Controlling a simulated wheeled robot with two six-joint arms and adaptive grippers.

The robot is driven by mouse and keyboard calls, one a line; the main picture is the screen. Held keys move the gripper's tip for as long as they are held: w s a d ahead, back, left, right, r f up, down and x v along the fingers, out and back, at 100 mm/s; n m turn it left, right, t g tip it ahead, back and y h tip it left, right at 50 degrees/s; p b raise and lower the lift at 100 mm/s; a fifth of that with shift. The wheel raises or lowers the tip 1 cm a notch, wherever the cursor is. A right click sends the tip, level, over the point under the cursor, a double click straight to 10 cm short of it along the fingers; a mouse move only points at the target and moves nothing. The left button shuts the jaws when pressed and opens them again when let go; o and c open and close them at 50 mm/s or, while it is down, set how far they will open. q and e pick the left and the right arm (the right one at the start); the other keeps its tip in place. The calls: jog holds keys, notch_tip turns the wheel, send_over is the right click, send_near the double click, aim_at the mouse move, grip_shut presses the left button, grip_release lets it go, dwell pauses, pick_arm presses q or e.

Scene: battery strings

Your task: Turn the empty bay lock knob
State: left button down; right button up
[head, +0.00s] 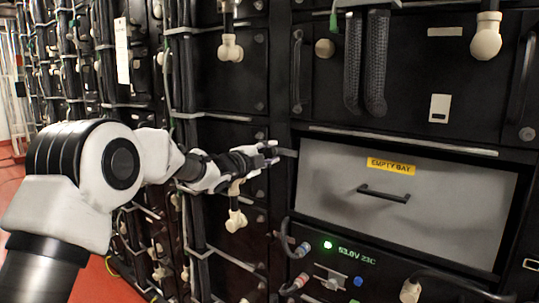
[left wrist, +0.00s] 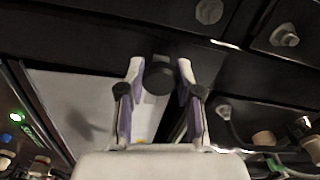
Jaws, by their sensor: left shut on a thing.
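The empty bay panel (head: 335,205) is a grey front with a yellow EMPTY BAY label (head: 391,166) and a dark bar handle (head: 383,193). My left gripper (head: 270,153) reaches in from the left to the rack upright beside the panel's upper left corner. In the left wrist view, my left gripper (left wrist: 160,68) has one finger on each side of a round dark lock knob (left wrist: 158,78) and is shut on it. In the head view the fingers hide the knob. The knob's turn angle cannot be told. My right gripper is not in view.
Below the panel is a battery module with a lit green lamp (head: 327,245), a 53.0V 23C readout (head: 357,256) and a blue button (head: 358,281). Cables with pale connectors (head: 236,220) hang close below my left gripper. Tall rack handles (head: 297,72) stand above.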

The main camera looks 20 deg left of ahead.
pick_arm(q)
jog(key=c, duration=0.8)
grip_release()
jog(key=shift+o, duration=0.2)
jog(key=shift+s, duration=0.1)
jog(key=v, duration=1.1)
jog(key=shift+s, duration=0.4)
jog(key=shift+a, duration=0.15)
